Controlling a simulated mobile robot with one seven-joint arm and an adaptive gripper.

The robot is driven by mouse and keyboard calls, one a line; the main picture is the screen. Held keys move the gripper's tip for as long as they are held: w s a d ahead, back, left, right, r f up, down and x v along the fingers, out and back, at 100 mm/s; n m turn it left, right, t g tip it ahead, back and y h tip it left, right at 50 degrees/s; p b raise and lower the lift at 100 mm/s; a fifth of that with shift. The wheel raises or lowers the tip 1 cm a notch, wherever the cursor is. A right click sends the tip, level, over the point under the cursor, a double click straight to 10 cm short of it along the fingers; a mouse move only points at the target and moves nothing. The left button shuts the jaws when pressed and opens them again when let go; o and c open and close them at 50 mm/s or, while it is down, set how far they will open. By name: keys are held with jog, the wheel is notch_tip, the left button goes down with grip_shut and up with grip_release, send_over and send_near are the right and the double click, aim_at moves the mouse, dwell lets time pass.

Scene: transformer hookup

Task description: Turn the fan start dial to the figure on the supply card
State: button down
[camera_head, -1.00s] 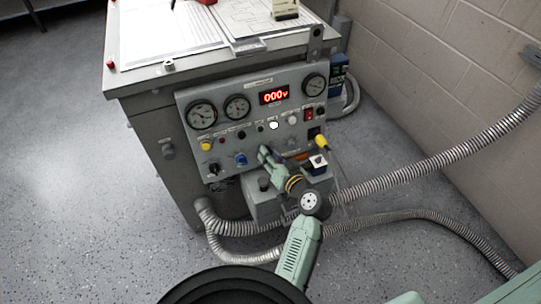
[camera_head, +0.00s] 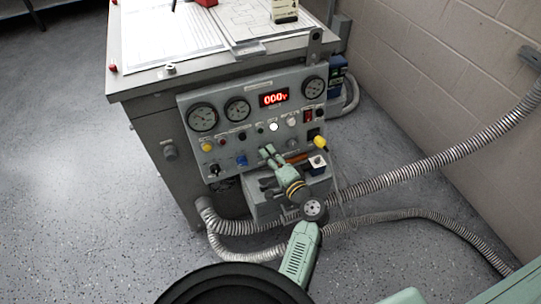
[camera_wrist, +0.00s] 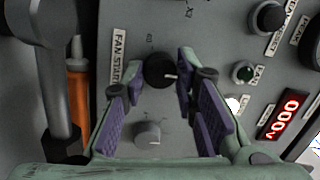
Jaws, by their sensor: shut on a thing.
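The fan start dial (camera_wrist: 160,71) is a round black knob with a pale pointer mark, beside a "FAN START" label (camera_wrist: 118,60) in the wrist view. My gripper (camera_wrist: 162,74) is shut on it, with one purple-padded finger on each side. In the head view my gripper (camera_head: 268,153) is at the lower middle of the grey panel (camera_head: 218,172), and its fingers hide the dial. A small upright card (camera_head: 284,10) stands on the cabinet top; its writing is too small to read, and I cannot tell whether it is the supply card.
A grey knob (camera_wrist: 148,136) sits close to the dial, between my fingers' bases. The display (camera_head: 273,98) reads 000 V. Gauges, buttons and a blue socket (camera_head: 241,160) surround my gripper. A grey box (camera_head: 262,207) and ribbed hoses (camera_head: 400,170) lie below and to the right.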

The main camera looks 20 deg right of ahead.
jog(key=shift+m+t+h+p, duration=0.45)
jog(key=shift+m+p, duration=0.85)
jog(key=shift+m, duration=2.7)
jog(key=c, duration=1.3)
grip_release()
notch_tip(320, 180, up, 10)
jog(key=shift+f, duration=0.1)
